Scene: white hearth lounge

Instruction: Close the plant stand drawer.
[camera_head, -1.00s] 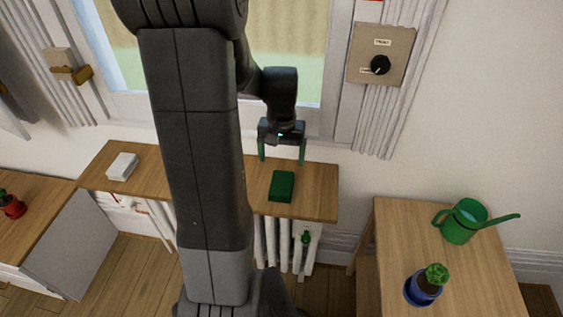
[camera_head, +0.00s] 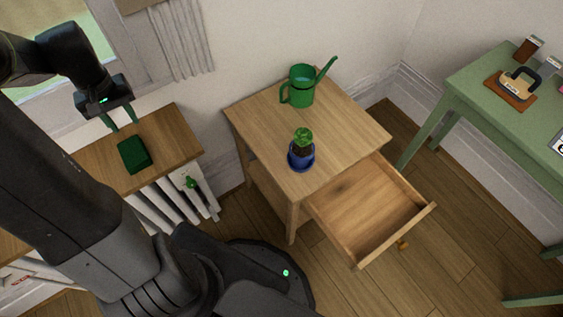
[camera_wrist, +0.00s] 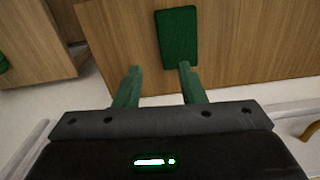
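The plant stand (camera_head: 262,118) is a small light wooden table against the wall, right of centre in the head view. Its drawer (camera_head: 372,207) is pulled well out toward the lower right and looks empty. A round knob (camera_head: 403,245) is on the drawer front. My gripper (camera_head: 122,122) is at the upper left, over the wooden shelf by the window, well away from the drawer. In the wrist view my gripper (camera_wrist: 158,72) has its two green fingers apart with nothing between them. A dark green block (camera_wrist: 178,38) lies just beyond the fingertips.
The shelf (camera_head: 175,140) is above a white radiator (camera_head: 175,205). A green table (camera_head: 470,100) is at the right. Floor in front of the drawer is clear.

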